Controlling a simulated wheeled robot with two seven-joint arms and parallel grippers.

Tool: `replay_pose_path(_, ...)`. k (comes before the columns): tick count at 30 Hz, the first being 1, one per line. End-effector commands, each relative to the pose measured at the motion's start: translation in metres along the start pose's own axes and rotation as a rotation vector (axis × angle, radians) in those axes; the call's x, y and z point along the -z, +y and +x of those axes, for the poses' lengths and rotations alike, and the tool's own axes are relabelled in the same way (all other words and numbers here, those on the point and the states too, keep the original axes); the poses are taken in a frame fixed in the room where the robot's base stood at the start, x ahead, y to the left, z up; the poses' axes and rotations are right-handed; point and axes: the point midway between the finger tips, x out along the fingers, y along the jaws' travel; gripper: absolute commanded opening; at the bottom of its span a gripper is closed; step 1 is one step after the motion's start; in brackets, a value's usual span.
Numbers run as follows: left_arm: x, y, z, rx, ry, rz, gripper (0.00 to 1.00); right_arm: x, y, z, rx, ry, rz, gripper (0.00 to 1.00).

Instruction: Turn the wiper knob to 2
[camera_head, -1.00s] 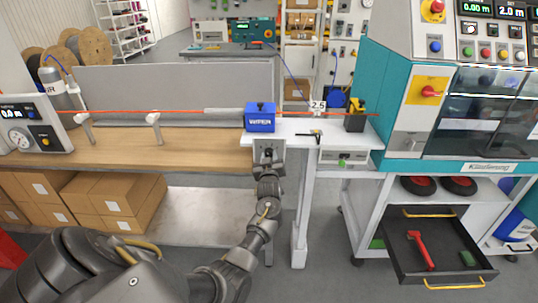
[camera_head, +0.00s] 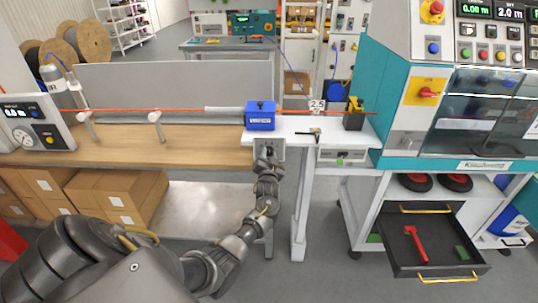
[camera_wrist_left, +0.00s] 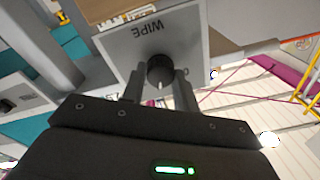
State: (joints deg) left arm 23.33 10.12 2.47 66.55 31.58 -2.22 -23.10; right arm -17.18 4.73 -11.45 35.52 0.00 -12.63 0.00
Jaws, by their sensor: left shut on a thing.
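The wiper knob (camera_wrist_left: 160,70) is a round black knob with a pale pointer mark, on a grey panel (camera_wrist_left: 195,40) lettered "WIPE" in the left wrist view. My left gripper (camera_wrist_left: 159,83) is shut on the knob, one finger on each side. In the head view, my left gripper (camera_head: 268,156) is at the grey panel below the blue wiper box (camera_head: 261,117). The knob is mostly hidden there, and I cannot read the number at its pointer. My right gripper is not in view.
An orange cable (camera_head: 180,111) runs above the bench (camera_head: 90,145) through the wiper box. A "2.5" sign (camera_head: 317,105) stands right of the box. An open drawer (camera_head: 440,268) holds a red tool (camera_head: 416,245). Cardboard boxes (camera_head: 110,190) sit under the bench.

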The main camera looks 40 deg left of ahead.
Motion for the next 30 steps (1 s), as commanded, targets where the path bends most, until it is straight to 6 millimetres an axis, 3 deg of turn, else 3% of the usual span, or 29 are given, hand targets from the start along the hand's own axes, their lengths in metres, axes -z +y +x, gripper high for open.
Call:
replay_pose_path(20, -0.0008, 0.0003, -0.0001, -0.002, 0.000, 0.054, 0.07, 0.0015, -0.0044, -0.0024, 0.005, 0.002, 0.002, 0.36)
replay_pose_path(21, -0.0008, 0.0003, -0.0002, -0.002, 0.000, 0.053, 0.35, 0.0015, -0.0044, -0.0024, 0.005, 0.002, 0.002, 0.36)
replay_pose_path(25, -0.0007, 0.0003, -0.0001, -0.002, 0.001, 0.053, 0.51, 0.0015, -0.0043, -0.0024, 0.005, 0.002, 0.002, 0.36)
replay_pose_path(30, -0.0005, 0.0002, -0.0001, -0.002, 0.001, 0.053, 0.51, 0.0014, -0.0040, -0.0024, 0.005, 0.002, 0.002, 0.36)
